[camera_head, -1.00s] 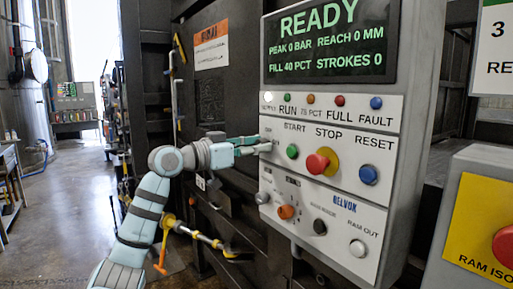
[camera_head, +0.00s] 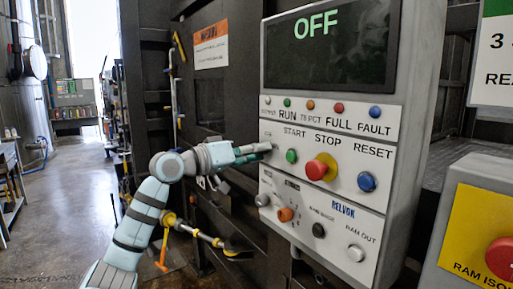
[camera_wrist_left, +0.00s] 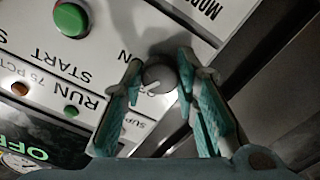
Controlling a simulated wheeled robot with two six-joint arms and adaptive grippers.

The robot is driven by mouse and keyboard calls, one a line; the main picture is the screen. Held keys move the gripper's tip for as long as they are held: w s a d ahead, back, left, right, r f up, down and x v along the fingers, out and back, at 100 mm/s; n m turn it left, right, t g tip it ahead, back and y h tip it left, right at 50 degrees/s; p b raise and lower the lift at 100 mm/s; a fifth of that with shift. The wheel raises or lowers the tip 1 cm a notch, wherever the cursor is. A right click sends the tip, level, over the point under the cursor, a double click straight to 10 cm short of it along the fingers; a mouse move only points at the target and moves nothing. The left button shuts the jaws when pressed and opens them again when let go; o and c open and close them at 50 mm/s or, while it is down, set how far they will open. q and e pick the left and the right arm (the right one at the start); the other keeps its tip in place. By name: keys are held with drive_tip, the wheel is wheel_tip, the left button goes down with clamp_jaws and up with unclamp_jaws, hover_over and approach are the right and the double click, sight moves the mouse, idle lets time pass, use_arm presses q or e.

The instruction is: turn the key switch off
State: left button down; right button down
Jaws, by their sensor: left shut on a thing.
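The key switch (camera_wrist_left: 160,76) is a small round grey knob on the white panel, seen in the left wrist view. My left gripper (camera_wrist_left: 160,72) has its two teal fingers on either side of the knob, shut on it. In the head view my left gripper (camera_head: 268,148) reaches the panel's upper left, beside the START button, and hides most of the switch. The display (camera_head: 328,50) above reads OFF in green. My right gripper is in neither view.
The green START button (camera_head: 291,156), red STOP button (camera_head: 321,167) on yellow and blue RESET button (camera_head: 366,182) lie right of the switch. An orange knob (camera_head: 286,214) sits below. A yellow box with a red button (camera_head: 503,257) stands at right. Open floor lies left.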

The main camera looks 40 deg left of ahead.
use_arm(q)
drive_tip(key=n+p, duration=0.2)
drive_tip(key=n, duration=0.3)
drive_tip(key=shift+n, duration=0.3)
idle(0.4)
drive_tip(key=c, duration=1.2)
unclamp_jaws()
drive_tip(key=shift+c, duration=0.2)
